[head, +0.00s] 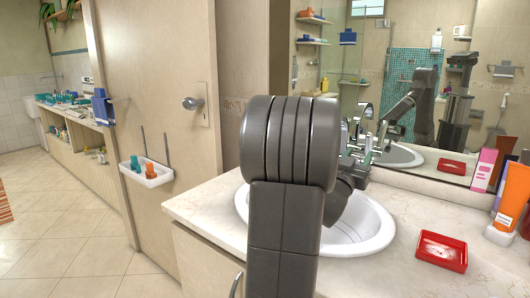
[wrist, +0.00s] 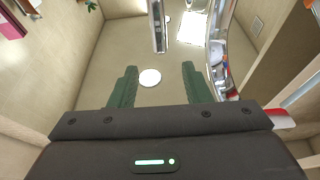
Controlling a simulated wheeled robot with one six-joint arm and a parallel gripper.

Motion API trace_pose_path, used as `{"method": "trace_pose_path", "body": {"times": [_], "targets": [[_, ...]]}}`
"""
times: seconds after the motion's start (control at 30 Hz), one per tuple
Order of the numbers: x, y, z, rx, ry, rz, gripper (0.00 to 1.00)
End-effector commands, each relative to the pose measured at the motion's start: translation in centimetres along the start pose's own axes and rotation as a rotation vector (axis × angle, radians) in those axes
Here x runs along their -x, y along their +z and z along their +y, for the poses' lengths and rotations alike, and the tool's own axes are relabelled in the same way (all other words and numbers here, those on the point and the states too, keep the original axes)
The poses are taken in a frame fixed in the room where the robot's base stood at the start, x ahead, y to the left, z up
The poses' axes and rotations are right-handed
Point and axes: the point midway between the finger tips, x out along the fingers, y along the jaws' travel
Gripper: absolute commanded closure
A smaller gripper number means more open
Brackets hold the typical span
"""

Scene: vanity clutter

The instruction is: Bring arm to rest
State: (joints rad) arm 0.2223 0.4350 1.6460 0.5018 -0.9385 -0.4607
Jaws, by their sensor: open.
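My gripper (wrist: 159,68) shows in the wrist view as two dark green fingers, spread apart with nothing between them. They point up toward the beige ceiling with its round white light (wrist: 150,77). In the head view my grey arm stands large in the middle, in front of the white sink (head: 345,243). It hides most of the basin's left side. The gripper end is partly hidden behind the arm, close to the mirror (head: 430,75) and above the back of the sink. The arm is also reflected in the mirror.
A red soap dish (head: 441,252) lies on the marble counter (head: 395,280), right of the sink. An orange-and-white bottle (head: 510,203) and a pink box (head: 484,170) stand at the right edge. Left are a door (head: 160,90) and open tiled floor (head: 70,245).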

Motion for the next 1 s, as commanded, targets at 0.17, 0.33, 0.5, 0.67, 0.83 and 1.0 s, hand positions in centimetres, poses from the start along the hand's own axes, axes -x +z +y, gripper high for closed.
{"method": "trace_pose_path", "body": {"times": [0.17, 0.33, 0.5, 0.67, 0.83, 1.0], "targets": [[3.2, 0.1, 0.0, -0.001, -0.001, 0.000, 0.56], [0.9, -0.1, 0.0, 0.000, 0.002, 0.001, 0.56], [-2.3, -0.1, 0.0, 0.000, 0.002, 0.002, 0.56], [-5.3, -0.1, 0.1, 0.000, 0.002, 0.001, 0.56], [-8.5, -0.1, 0.1, 0.000, 0.002, 0.002, 0.56], [-10.8, -0.5, 0.0, 0.001, 0.000, -0.010, 0.56]]}}
